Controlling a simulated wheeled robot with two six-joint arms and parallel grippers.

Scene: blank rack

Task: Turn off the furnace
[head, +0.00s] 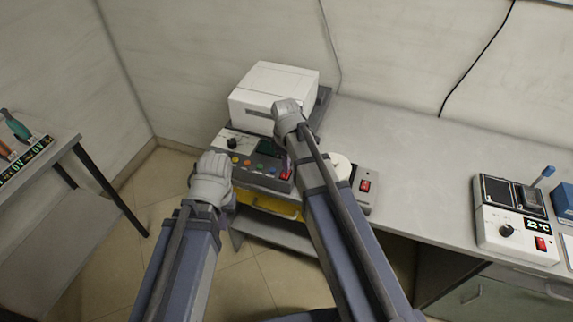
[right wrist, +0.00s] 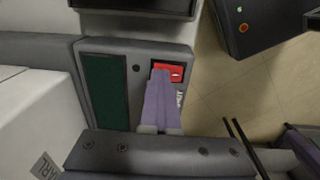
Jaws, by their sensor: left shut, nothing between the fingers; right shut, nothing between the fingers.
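The furnace appears to be the white box-shaped unit (head: 274,92) on the bench, with a grey control panel (head: 240,160) carrying a knob, coloured buttons and a dark green display (head: 268,147). In the right wrist view the red switch (right wrist: 176,67) sits beside the dark green display (right wrist: 104,100). My right gripper (right wrist: 161,74) is shut and empty, its tips over the switch's left part; I cannot tell if they touch. My left gripper (head: 228,200) is shut and empty, left of the panel's front.
A white round-topped device with its own red switch (head: 365,186) stands right of my right arm. Further right is a white unit (head: 508,228) reading about 22 °C, with a red switch. A side table (head: 60,145) with tools stands left. The bench middle is clear.

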